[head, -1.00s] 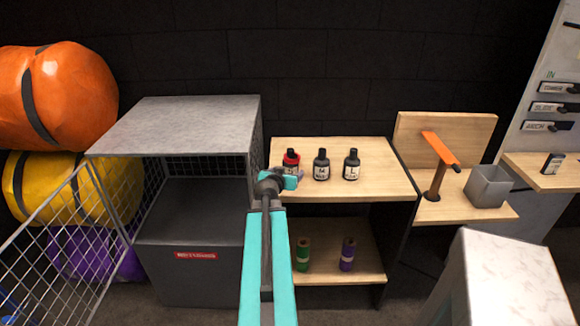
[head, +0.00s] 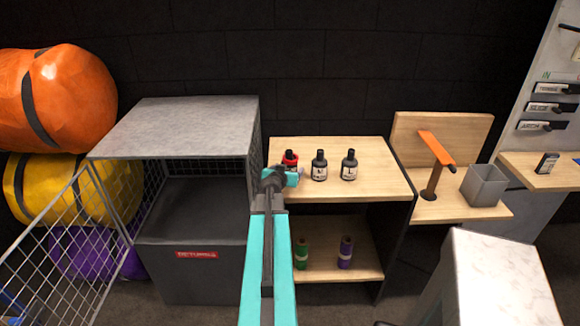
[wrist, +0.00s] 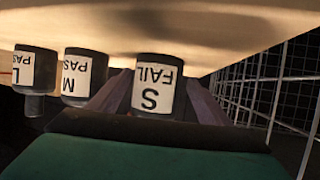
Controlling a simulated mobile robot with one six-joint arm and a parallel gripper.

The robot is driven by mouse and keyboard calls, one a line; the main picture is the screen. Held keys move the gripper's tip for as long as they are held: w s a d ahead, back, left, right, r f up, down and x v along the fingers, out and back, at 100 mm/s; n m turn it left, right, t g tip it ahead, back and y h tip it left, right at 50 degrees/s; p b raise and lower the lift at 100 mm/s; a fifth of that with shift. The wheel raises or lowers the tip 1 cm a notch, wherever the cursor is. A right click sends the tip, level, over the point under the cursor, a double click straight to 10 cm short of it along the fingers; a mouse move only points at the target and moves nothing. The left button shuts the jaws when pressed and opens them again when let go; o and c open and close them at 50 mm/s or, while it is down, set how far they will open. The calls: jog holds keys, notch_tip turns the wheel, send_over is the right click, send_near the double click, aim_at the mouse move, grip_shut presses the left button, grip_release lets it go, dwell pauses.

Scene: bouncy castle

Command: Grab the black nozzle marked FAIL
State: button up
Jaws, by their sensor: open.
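The black nozzle marked S FAIL (wrist: 156,88) stands between my gripper's two open fingers (wrist: 156,100) in the wrist view, where the picture is upside down. I cannot tell whether the fingers touch it. In the head view this nozzle (head: 290,158) shows red and black at the left of the wooden shelf top, partly hidden behind my gripper (head: 282,176). Two more black nozzles stand beside it: the M one (head: 319,166) and the L one (head: 349,165). Their labels begin with PAS in the wrist view, M (wrist: 84,76) and L (wrist: 35,75).
The wooden shelf (head: 385,178) holds a green roll (head: 302,253) and a purple roll (head: 345,252) below. A wire cage (head: 180,120) stands close at the left. A grey cup (head: 484,186) and an orange-armed stand (head: 437,150) are at the right.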

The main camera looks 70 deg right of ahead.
aim_at(288, 150)
dwell(0.4)
jog(key=c, duration=1.3)
jog(key=shift+o, duration=0.2)
jog(key=shift+r, duration=0.15)
jog(key=shift+r+b, duration=0.65)
jog(key=shift+r, duration=4.25)
